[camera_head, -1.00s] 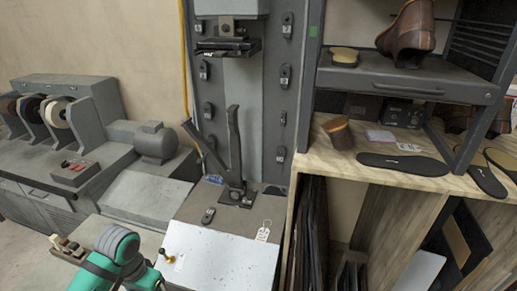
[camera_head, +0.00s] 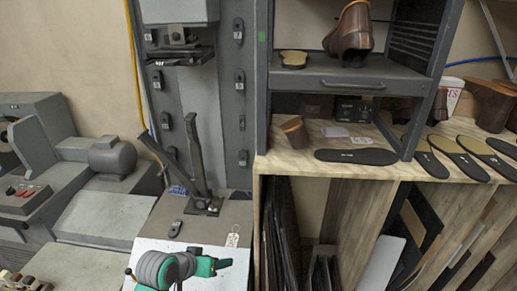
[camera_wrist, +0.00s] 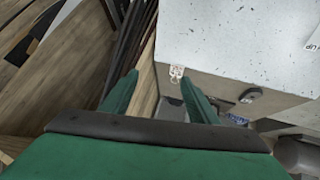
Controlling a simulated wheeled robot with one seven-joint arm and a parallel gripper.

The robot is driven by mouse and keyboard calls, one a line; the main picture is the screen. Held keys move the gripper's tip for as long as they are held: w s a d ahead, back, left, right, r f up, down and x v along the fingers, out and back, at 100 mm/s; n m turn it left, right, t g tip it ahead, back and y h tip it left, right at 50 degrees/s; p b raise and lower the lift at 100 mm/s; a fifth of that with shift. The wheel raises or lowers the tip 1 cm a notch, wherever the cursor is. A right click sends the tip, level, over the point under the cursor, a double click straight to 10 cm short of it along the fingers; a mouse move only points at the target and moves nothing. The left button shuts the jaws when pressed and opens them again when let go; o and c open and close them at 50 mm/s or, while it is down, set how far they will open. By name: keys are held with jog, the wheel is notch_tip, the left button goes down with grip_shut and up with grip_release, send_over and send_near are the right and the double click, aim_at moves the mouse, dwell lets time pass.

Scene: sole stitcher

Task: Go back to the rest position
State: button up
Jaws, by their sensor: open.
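My gripper (camera_wrist: 160,84) shows in the wrist view. Its two green fingers are apart, with nothing held between them. Behind the fingers are the white speckled top of the stitcher base, a paper tag and the dark sheets in the shelf. In the head view my green and grey arm (camera_head: 168,270) is low in the picture, in front of the white plate (camera_head: 215,250) of the sole stitcher (camera_head: 205,100). The stitcher's dark forked post (camera_head: 203,200) stands behind the arm.
A wooden bench (camera_head: 275,160) at right holds a black sole (camera_head: 356,156), a small brown piece (camera_head: 295,130) and several more soles. A brown boot (camera_head: 350,30) stands on the grey rack (camera_head: 345,82). A grinder with a motor (camera_head: 112,158) stands at left.

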jog(key=w+d+r+n+t+h, duration=0.1)
jog(key=w+d+r+t, duration=0.1)
jog(key=d, duration=0.5)
jog(key=w+d+r+n+t+h, duration=0.1)
jog(key=w+d+r+t, duration=0.15)
jog(key=d, duration=0.45)
jog(key=s+d+f+n+t+y, duration=0.1)
jog(key=s+d+f+n+t, duration=0.3)
jog(key=s+d, duration=0.2)
jog(key=s+f+n+y, duration=0.1)
jog(key=s+f+y, duration=0.25)
jog(key=s, duration=0.65)
jog(key=s+f+n+y, duration=0.15)
jog(key=s+f, duration=0.35)
jog(key=s, duration=0.6)
jog(key=s+a+r+m, duration=0.1)
jog(key=s+a+m, duration=0.2)
jog(key=s, duration=0.5)
jog(key=s+a+r+m, duration=0.2)
jog(key=s+a+m, duration=0.1)
jog(key=s, duration=0.6)
jog(key=shift+s, duration=0.3)
jog(key=shift+a+r+g, duration=0.1)
jog(key=shift+g, duration=0.15)
